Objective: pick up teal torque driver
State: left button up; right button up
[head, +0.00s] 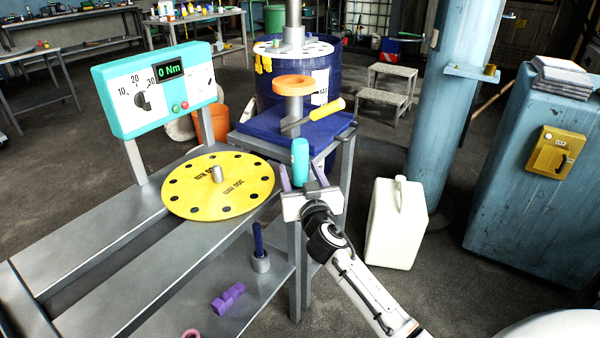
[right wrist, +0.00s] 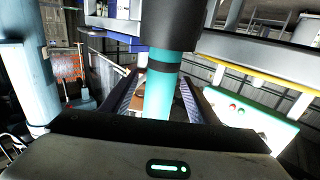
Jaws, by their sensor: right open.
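The teal torque driver (head: 300,152) stands near the front corner of the blue-topped stand, and its lower part is hidden behind my gripper. In the right wrist view its teal shaft (right wrist: 160,92), with a dark band and a thicker dark section, lies in line with the space between my fingers. My right gripper (head: 300,175) is open, with one purple finger on each side of the driver. I cannot tell whether either finger touches it. My left gripper is not in view.
A yellow disc (head: 219,186) with holes lies on the grey bench, below a teal torque meter (head: 155,88) reading 0 Nm. A white jerrycan (head: 397,225) stands right of my arm.

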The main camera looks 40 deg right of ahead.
jog(key=c, duration=1)
jog(key=shift+r, duration=0.1)
jog(key=shift+c, duration=1.3)
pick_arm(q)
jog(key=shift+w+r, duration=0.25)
